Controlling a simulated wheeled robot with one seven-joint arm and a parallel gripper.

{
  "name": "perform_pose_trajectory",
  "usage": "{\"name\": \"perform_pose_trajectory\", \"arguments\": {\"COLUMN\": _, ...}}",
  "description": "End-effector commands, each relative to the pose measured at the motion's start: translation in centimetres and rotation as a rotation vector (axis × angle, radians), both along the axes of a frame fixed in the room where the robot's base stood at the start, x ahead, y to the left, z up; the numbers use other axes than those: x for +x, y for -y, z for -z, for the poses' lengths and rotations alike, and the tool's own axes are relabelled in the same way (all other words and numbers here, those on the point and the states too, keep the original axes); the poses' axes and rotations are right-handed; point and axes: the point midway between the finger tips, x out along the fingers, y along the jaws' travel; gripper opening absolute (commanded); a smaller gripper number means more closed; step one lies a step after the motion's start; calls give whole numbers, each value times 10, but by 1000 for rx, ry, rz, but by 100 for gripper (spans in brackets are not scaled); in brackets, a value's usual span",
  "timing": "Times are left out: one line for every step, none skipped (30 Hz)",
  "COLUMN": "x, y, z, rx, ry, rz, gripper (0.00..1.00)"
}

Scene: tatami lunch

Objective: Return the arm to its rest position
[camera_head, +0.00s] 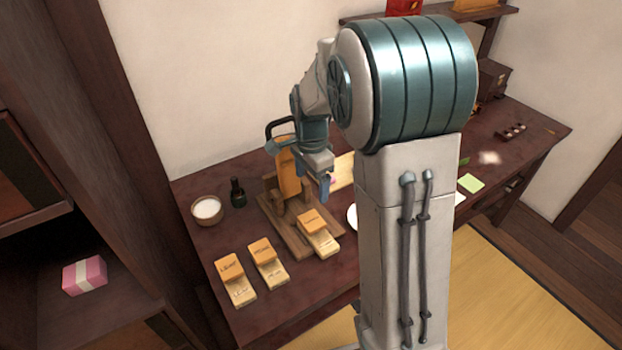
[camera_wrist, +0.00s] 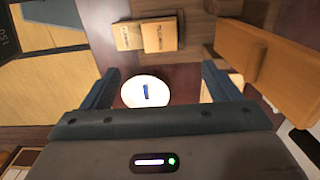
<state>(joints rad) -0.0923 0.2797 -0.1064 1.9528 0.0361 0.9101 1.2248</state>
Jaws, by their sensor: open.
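My gripper (camera_head: 325,185) hangs at the end of my bent arm, over the dark wooden table (camera_head: 240,235), beside an upright orange-brown block (camera_head: 288,178). In the wrist view my gripper (camera_wrist: 160,78) has its two fingers wide apart, with nothing held between them. A white round plate (camera_wrist: 130,98) with a small blue piece on it lies below, in the gap between the fingers. My arm hides much of the table's middle in the head view.
A wooden board (camera_head: 270,208) carries the upright block and a labelled block pair (camera_head: 318,232). More labelled blocks (camera_head: 230,278) lie in front. A white-filled bowl (camera_head: 207,209) and dark bottle (camera_head: 237,192) stand left. A shelf (camera_head: 405,16) is on the back wall; a dark cabinet (camera_head: 75,235) stands left.

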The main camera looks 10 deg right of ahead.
Motion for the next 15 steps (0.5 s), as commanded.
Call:
{"name": "perform_pose_trajectory", "arguments": {"x": 0, "y": 0, "z": -1, "rx": 0, "ry": 0, "rz": 0, "gripper": 83}}
{"name": "perform_pose_trajectory", "arguments": {"x": 0, "y": 0, "z": -1, "rx": 0, "ry": 0, "rz": 0, "gripper": 83}}
{"name": "perform_pose_trajectory", "arguments": {"x": 0, "y": 0, "z": -1, "rx": 0, "ry": 0, "rz": 0, "gripper": 83}}
{"name": "perform_pose_trajectory", "arguments": {"x": 0, "y": 0, "z": -1, "rx": 0, "ry": 0, "rz": 0, "gripper": 83}}
{"name": "perform_pose_trajectory", "arguments": {"x": 0, "y": 0, "z": -1, "rx": 0, "ry": 0, "rz": 0, "gripper": 83}}
{"name": "perform_pose_trajectory", "arguments": {"x": 0, "y": 0, "z": -1, "rx": 0, "ry": 0, "rz": 0, "gripper": 83}}
{"name": "perform_pose_trajectory", "arguments": {"x": 0, "y": 0, "z": -1, "rx": 0, "ry": 0, "rz": 0, "gripper": 83}}
{"name": "perform_pose_trajectory", "arguments": {"x": 0, "y": 0, "z": -1, "rx": 0, "ry": 0, "rz": 0, "gripper": 83}}
{"name": "perform_pose_trajectory", "arguments": {"x": 0, "y": 0, "z": -1, "rx": 0, "ry": 0, "rz": 0, "gripper": 83}}
{"name": "perform_pose_trajectory", "arguments": {"x": 0, "y": 0, "z": -1, "rx": 0, "ry": 0, "rz": 0, "gripper": 83}}
{"name": "perform_pose_trajectory", "arguments": {"x": 0, "y": 0, "z": -1, "rx": 0, "ry": 0, "rz": 0, "gripper": 83}}
{"name": "perform_pose_trajectory", "arguments": {"x": 0, "y": 0, "z": -1, "rx": 0, "ry": 0, "rz": 0, "gripper": 83}}
{"name": "perform_pose_trajectory", "arguments": {"x": -1, "y": 0, "z": -2, "rx": 1, "ry": 2, "rz": -8, "gripper": 83}}
{"name": "perform_pose_trajectory", "arguments": {"x": -3, "y": 0, "z": -4, "rx": 2, "ry": 5, "rz": -19, "gripper": 83}}
{"name": "perform_pose_trajectory", "arguments": {"x": -7, "y": 0, "z": -8, "rx": 2, "ry": 11, "rz": -42, "gripper": 83}}
